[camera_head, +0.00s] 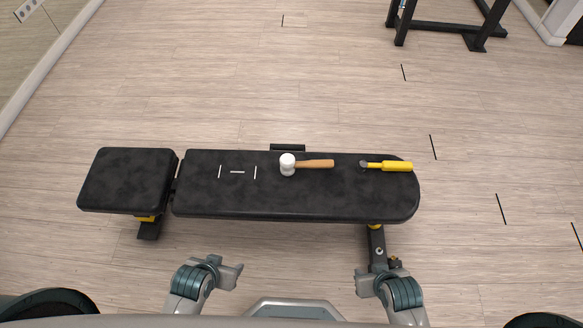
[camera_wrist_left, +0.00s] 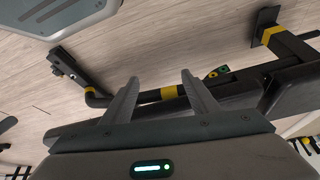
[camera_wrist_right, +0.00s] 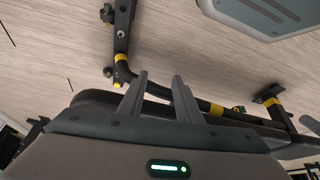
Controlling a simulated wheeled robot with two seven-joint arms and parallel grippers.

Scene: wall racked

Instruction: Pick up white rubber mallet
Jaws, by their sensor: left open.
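The white rubber mallet (camera_head: 303,164) lies on the black padded bench (camera_head: 225,198), right of the middle of its long pad. Its white head is to the left and its wooden handle points right. My left gripper (camera_head: 229,274) is open and empty, in front of the bench and left of the mallet; in the left wrist view (camera_wrist_left: 158,80) its fingers are apart. My right gripper (camera_head: 374,276) is in front of the bench's right part; in the right wrist view (camera_wrist_right: 160,78) its fingers are apart with nothing between. The mallet does not show in either wrist view.
A yellow-handled hammer (camera_head: 390,166) lies on the pad to the right of the mallet. White line marks (camera_head: 237,172) are on the pad to the left. The bench's separate seat pad (camera_head: 127,180) is further left. A dark rack frame (camera_head: 440,28) stands at the back right.

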